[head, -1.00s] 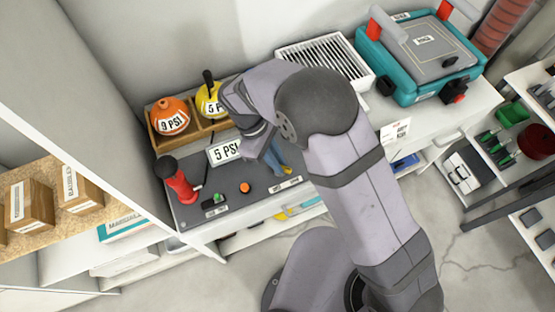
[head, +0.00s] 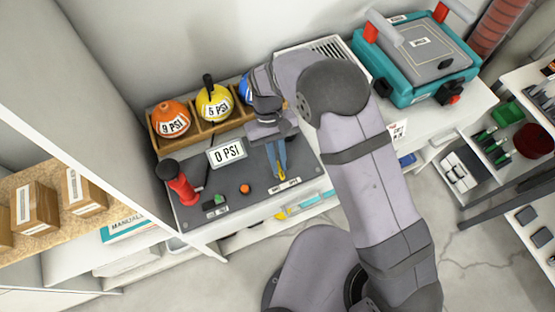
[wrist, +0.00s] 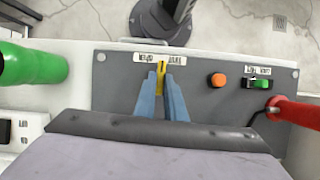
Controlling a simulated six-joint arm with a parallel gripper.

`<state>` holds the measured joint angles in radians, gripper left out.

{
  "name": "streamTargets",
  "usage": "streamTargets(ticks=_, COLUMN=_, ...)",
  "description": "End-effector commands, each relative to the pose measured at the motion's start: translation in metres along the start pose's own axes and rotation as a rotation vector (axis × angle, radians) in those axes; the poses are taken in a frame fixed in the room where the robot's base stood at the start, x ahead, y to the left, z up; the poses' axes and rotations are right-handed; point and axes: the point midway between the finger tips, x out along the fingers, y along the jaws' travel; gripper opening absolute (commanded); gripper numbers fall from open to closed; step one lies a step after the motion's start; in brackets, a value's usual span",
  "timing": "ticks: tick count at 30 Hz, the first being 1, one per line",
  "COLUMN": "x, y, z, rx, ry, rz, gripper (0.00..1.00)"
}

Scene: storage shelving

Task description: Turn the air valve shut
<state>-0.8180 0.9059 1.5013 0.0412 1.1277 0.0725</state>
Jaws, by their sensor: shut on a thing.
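The air valve's yellow handle (head: 282,177) is on the dark grey panel (head: 215,175). It also shows in the wrist view (wrist: 161,70), where its tip points at the white label strip (wrist: 160,58), between two small words too blurred to read surely. My gripper (head: 280,170) reaches down from above with its two blue fingers shut on the handle, one on each side; the fingers also show in the wrist view (wrist: 161,85). The handle's lower part is hidden between them. The pressure sign (head: 227,152) behind the panel reads 0 PSI.
Left of the valve are an orange button (head: 245,188), a green switch (head: 219,199) and a red pump (head: 180,183). Behind stand orange (head: 170,118) and yellow (head: 214,103) balls marked 9 and 5 PSI, and a blue one partly hidden. A teal case (head: 415,75) sits right.

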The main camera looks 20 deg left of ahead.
Motion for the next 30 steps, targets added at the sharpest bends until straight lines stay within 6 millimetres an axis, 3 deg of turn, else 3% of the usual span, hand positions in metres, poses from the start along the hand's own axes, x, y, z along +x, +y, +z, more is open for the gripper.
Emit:
streamTargets(ticks=18, x=-0.0027, y=0.0048, z=0.0004, rx=0.508, ry=0.006, rz=-0.213, gripper=0.0)
streamTargets(ticks=30, x=-0.0019, y=0.0055, z=0.0001, rx=0.664, ry=0.008, rz=-0.278, gripper=0.0)
